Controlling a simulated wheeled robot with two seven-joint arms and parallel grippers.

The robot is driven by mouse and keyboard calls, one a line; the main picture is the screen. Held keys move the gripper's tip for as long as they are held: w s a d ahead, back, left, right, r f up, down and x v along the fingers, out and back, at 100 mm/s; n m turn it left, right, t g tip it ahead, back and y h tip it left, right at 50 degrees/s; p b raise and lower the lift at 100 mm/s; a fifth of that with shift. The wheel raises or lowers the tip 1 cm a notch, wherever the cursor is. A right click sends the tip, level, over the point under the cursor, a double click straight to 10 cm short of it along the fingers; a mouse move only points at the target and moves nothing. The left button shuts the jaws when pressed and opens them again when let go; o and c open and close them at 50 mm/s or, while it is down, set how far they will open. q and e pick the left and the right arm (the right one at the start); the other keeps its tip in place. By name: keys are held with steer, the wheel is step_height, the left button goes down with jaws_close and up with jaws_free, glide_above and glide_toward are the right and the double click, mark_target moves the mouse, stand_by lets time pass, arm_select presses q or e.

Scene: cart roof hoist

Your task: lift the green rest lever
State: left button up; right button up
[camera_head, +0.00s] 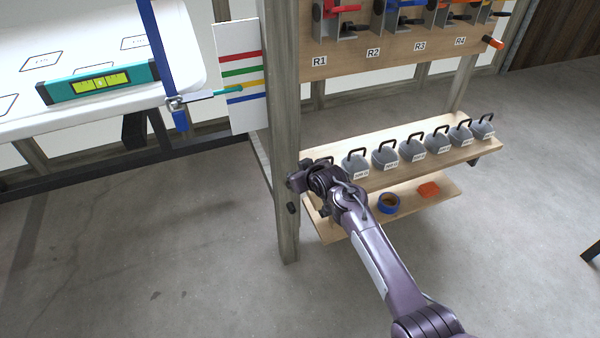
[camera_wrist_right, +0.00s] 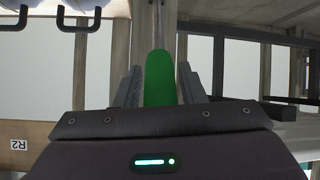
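The green rest lever (camera_wrist_right: 160,80) stands between the two fingers of my right gripper (camera_wrist_right: 161,84) in the right wrist view. Its lower end is hidden behind the gripper body. The fingertips lie close along both sides of the lever; I cannot tell whether they touch it. In the head view my right gripper (camera_head: 303,180) is beside the wooden post, at the left end of the weight shelf. The lever cannot be made out there, as my arm covers that spot. My left gripper is not in view.
A wooden post (camera_head: 286,222) stands directly left of my right gripper. A shelf (camera_head: 470,152) of grey weights with black handles runs right. Below it a lower shelf (camera_head: 425,207) holds blue tape (camera_head: 388,203) and an orange block (camera_head: 429,190). A level (camera_head: 98,83) lies on the white panel, left.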

steer(key=shift+o, duration=1.2)
steer(key=p+v, duration=0.1)
steer(key=v, duration=0.6)
steer(key=shift+s+d+r, duration=0.15)
steer(key=shift+s+r, duration=0.05)
steer(key=shift+s, duration=0.1)
steer(key=shift+c, duration=0.4)
